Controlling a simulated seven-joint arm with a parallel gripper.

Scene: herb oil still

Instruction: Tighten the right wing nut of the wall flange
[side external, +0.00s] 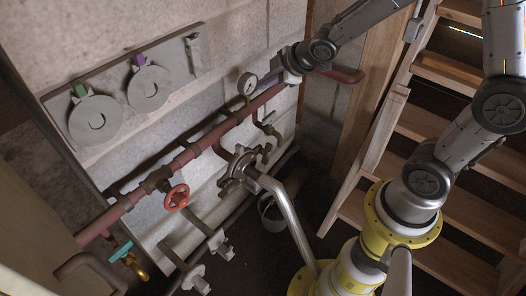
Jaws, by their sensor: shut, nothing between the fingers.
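The dark metal wall flange (237,168) sits on the lower wall, where a bent silver pipe (290,217) meets it. Its wing nuts are too small and dark for me to tell apart, so I cannot make out the right one. My gripper (287,76) is at the upper right of the wall, above and to the right of the flange and well apart from it. It is close to the end of the red pipe (212,142); I cannot tell whether they touch. The gripper is shut and appears empty, with its fingertips hard to see.
A round gauge (248,84) stands just left of my gripper. A red handwheel (176,197) and a teal-handled valve (121,251) are lower left. A wall plate (60,107) carries two round discs. Wooden stairs (387,150) rise on the right. A bucket (272,214) stands below the flange.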

